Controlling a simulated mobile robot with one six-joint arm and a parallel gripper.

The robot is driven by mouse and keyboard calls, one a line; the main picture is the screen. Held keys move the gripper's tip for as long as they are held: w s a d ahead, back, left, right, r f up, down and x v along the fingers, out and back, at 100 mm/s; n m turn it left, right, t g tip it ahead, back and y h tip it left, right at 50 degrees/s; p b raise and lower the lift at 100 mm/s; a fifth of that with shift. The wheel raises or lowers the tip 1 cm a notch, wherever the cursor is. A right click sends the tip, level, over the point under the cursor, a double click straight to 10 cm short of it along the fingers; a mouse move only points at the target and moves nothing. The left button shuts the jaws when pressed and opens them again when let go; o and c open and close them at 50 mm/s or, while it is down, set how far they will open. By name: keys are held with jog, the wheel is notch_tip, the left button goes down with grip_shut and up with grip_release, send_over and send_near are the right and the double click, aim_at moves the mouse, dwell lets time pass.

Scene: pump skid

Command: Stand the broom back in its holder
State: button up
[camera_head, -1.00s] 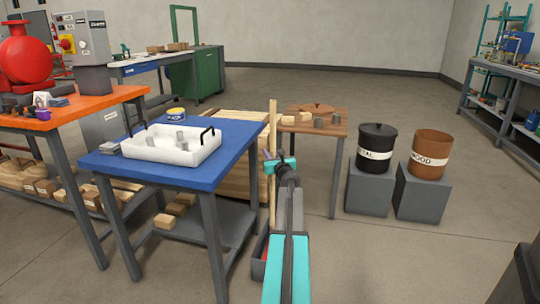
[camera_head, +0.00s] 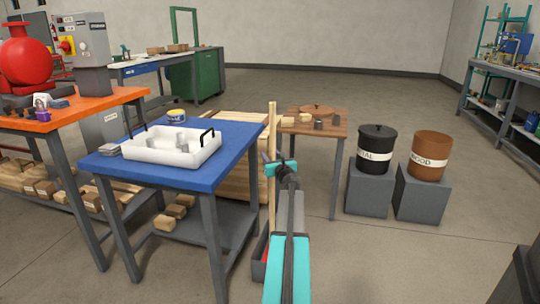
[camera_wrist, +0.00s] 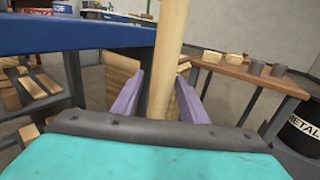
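The broom's pale wooden handle (camera_head: 272,190) stands nearly upright just right of the blue table in the head view. It also rises through the middle of the wrist view (camera_wrist: 168,45). At its foot is a dark grey box-like thing (camera_head: 259,270) with some red in it, partly hidden by my arm; I cannot tell whether it is the holder. My gripper (camera_head: 267,157) is at the handle. In the wrist view its two purple fingers (camera_wrist: 160,90) are spread, one either side of the handle, with a gap showing at the left. The broom head is not clearly seen.
The blue table (camera_head: 235,135) with a white tray (camera_head: 150,152) stands close on the left. A brown table (camera_head: 335,127) with blocks and cylinders is behind the handle. Black (camera_head: 375,140) and brown (camera_head: 431,145) bins stand on grey plinths at right. Open floor lies around the plinths.

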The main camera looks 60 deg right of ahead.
jog(key=p+v, duration=0.2)
jog(key=v, duration=0.9)
jog(key=shift+s, duration=0.15)
dwell(0.9)
